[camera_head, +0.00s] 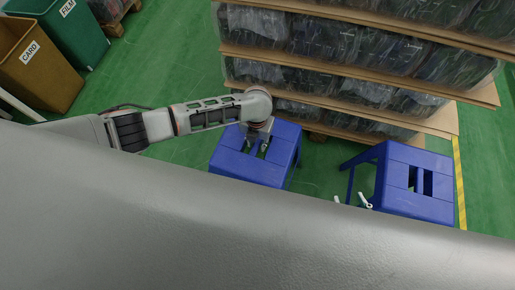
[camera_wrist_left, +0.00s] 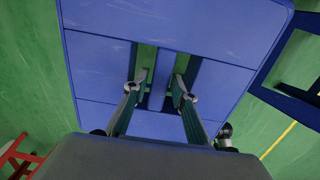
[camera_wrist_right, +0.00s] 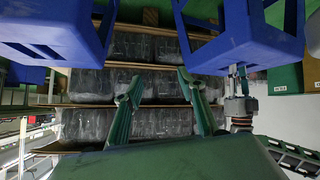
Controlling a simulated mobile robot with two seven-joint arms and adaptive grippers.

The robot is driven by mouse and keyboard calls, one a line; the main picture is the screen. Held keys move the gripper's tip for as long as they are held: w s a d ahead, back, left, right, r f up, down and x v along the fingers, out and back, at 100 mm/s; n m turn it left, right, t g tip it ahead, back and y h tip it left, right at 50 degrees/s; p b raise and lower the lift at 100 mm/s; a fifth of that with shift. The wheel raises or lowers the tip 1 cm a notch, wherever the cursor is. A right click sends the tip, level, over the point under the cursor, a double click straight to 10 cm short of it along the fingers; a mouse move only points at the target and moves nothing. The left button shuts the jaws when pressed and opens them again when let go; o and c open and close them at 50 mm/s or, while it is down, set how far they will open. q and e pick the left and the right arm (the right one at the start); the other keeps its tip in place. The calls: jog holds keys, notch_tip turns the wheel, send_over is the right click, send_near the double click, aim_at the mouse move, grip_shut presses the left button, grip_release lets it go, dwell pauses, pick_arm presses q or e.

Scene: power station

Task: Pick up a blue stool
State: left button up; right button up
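A blue stool (camera_head: 243,168) with two slots in its seat stands on the green floor. My left gripper (camera_head: 262,142) is over its seat from above. In the left wrist view the seat (camera_wrist_left: 100,65) fills the middle, and the left gripper's fingers (camera_wrist_left: 158,86) are apart at the two slots, one either side of the central bar. I cannot tell whether they touch it. A second blue stool (camera_head: 410,188) stands to the right. My right gripper (camera_head: 351,202) shows only its fingertips there; in the right wrist view (camera_wrist_right: 160,87) it is open and empty. Both stools appear there.
Wrapped goods on cardboard layers (camera_head: 350,55) stand stacked just behind the stools. A brown CARD bin (camera_head: 38,62) and a green FILM bin (camera_head: 75,30) stand at the upper left. A yellow floor line (camera_head: 459,180) runs at the right. Green floor is clear left of the first stool.

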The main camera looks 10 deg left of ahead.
pick_arm(q)
jog(key=shift+s+f, duration=0.1)
jog(key=shift+f, duration=0.7)
jog(key=shift+r, duration=0.15)
jog(key=shift+c, duration=0.2)
jog(key=c, duration=0.6)
jog(key=shift+w+d, duration=0.1)
jog(key=shift+w, duration=0.1)
grip_shut()
pick_arm(e)
jog(key=shift+w+r, duration=0.4)
jog(key=shift+w, duration=0.3)
pick_arm(q)
jog(key=shift+r, duration=0.15)
pick_arm(e)
jog(key=shift+s, duration=0.2)
